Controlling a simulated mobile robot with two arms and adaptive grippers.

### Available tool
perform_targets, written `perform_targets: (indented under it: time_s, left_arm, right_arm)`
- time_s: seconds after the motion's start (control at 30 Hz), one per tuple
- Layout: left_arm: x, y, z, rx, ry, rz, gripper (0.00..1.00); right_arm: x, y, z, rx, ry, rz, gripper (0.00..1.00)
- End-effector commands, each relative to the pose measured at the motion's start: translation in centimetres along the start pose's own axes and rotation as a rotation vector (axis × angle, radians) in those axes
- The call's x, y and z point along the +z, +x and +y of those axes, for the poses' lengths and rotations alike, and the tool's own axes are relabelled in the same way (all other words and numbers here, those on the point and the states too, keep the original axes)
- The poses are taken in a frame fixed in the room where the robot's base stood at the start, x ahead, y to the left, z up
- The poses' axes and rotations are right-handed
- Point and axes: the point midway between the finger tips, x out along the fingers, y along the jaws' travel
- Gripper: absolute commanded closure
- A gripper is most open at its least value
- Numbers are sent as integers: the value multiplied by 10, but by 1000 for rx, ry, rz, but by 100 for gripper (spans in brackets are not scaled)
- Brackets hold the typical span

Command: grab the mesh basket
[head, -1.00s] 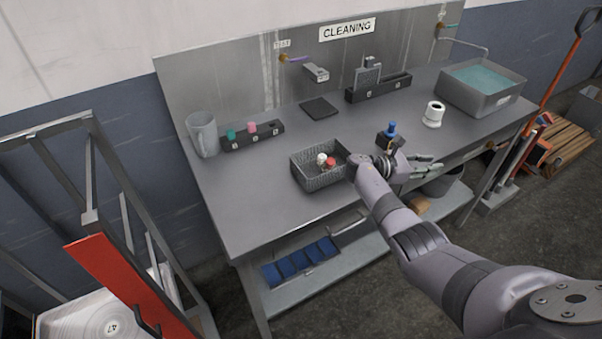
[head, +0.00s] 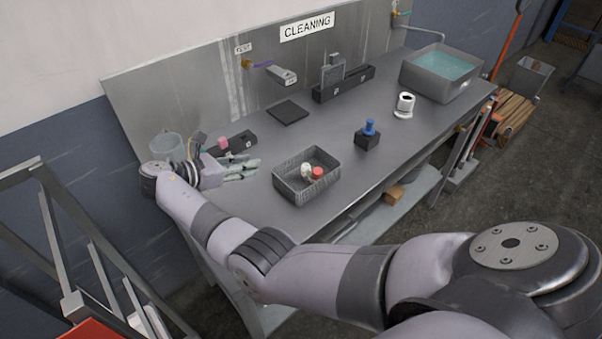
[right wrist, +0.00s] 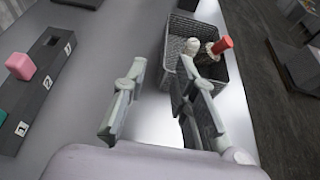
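The mesh basket (head: 298,190) is a grey, rectangular open container on the metal table. A white item (head: 306,170) and a red-capped item (head: 317,173) lie inside it. My right gripper (head: 247,168) is to the left of the basket, apart from it, with its fingers pointing toward it. In the right wrist view the fingers (right wrist: 162,64) are spread with nothing between them. The basket (right wrist: 238,85) shows there beyond and to the right, partly covered by the right finger. My left gripper is not in view.
A black block with a pink piece (head: 223,143) and a clear jug (head: 167,146) stand behind my right gripper. A dark block with a blue-topped piece (head: 369,128) is right of the basket. A black pad (head: 288,111) lies behind. A water-filled sink (head: 440,85) is far right.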

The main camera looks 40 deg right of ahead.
Motion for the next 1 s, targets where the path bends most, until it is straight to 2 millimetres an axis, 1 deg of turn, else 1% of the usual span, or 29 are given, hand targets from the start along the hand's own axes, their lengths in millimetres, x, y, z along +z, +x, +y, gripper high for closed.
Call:
perform_targets:
  time_s: [0.03,0.1,0.3,0.4,0.53,0.7,0.77,0.87,1.0]
  left_arm:
    - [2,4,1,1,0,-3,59]
    - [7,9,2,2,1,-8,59]
    - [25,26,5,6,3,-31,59]
    - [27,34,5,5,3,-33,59]
    - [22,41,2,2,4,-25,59]
    - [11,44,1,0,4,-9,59]
    - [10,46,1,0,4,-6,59]
    - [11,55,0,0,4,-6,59]
    - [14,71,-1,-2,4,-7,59]
  right_arm:
    - [-2,13,-1,-5,1,-3,74]
    - [-3,28,-1,-5,2,-3,74]
    - [-4,73,-2,-4,3,-3,74]
    - [-3,92,-1,-3,3,-3,74]
    - [-2,108,-1,-1,2,-2,74]
    - [0,115,-1,-1,2,-2,74]
    - [-1,119,-2,-2,2,-2,74]
    - [-4,131,-4,-2,1,-2,74]
    - [-6,154,-7,-3,4,-3,74]
